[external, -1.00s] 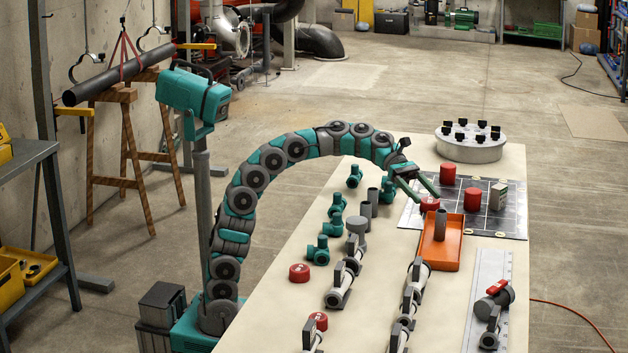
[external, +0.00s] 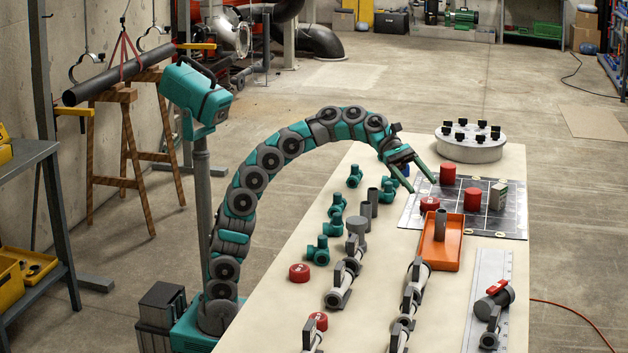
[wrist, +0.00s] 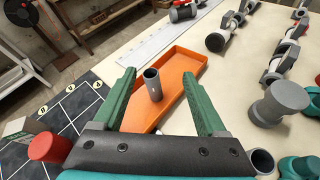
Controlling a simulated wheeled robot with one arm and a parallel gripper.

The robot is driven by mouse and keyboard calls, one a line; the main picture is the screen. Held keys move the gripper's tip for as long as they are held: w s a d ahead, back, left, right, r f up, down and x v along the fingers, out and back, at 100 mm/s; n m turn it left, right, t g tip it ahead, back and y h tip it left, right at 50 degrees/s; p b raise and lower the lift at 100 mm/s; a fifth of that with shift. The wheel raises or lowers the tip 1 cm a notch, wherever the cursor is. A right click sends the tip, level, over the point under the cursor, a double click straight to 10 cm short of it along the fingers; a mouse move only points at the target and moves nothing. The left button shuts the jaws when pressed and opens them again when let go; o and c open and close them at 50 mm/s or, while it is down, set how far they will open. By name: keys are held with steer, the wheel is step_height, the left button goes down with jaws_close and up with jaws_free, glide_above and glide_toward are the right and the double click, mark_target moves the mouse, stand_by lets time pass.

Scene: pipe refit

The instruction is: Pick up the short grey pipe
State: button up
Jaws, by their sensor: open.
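A short grey pipe (external: 441,224) stands upright in the orange tray (external: 446,256). In the wrist view this hollow grey pipe (wrist: 153,86) shows between my two green fingers in the picture, toward the near end of the orange tray (wrist: 186,62). My gripper (external: 423,186) is open and empty, above the table and up beyond the pipe in the external view, apart from it. It also shows in the wrist view (wrist: 158,76), fingers spread wide. Another upright grey pipe (external: 373,202) stands among the fittings to the left; it shows at the wrist view's lower right (wrist: 262,161).
Red caps (external: 472,199) and a small box (external: 498,195) stand on the dark gridded mat (external: 410,217). Teal fittings (external: 318,252) and a row of clamped grey parts (external: 411,300) fill the left and middle. A ruler plate (external: 484,285) lies right.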

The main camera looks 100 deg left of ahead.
steer(key=s+d+f+m+y, duration=0.1)
steer(key=s+d+m+y, duration=0.1)
steer(key=s+d+m, duration=0.3)
steer(key=m+g+y, duration=0.1)
steer(key=m+y, duration=0.5)
steer(key=m, duration=0.6)
glide_above(366, 206)
steer(key=w+d, duration=0.1)
steer(key=s+a+r+m+y, duration=0.1)
steer(key=s+a+m+y, duration=0.15)
steer(key=s+m, duration=0.25)
steer(key=shift+y, duration=0.45)
steer(key=f, duration=0.4)
steer(key=d+f, duration=0.1)
steer(key=shift+w+f, duration=0.2)
steer(key=shift+f, duration=0.2)
steer(key=shift+x, duration=3.95)
steer(key=shift+a, duration=0.2)
